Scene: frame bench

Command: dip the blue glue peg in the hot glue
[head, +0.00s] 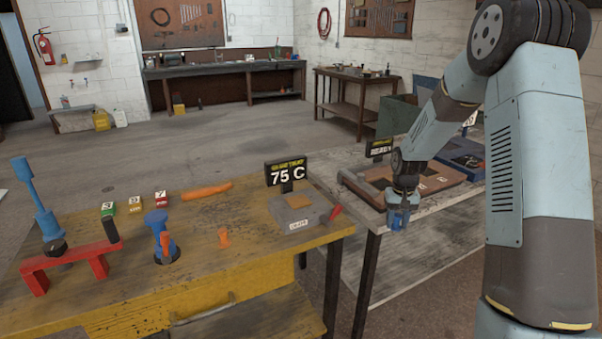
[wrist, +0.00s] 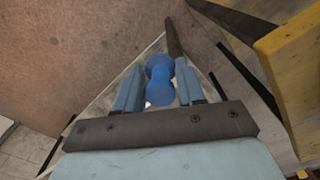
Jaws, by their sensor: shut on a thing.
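My gripper (head: 399,216) hangs at the near edge of the grey table on the right, to the right of the yellow bench. It is shut on the blue glue peg (wrist: 159,82), which shows between the two light-blue fingers in the wrist view and has a wider end and a narrower waist. In the head view the peg is hard to tell from the fingers. The glue tray (head: 318,208), a grey block with a brown-orange square on top, stands at the right end of the yellow bench. A sign (head: 286,174) behind it reads 75 C. Peg and tray are apart.
A framed brown board (head: 440,190) lies on the grey table beyond my gripper. A gap separates the bench and the table.

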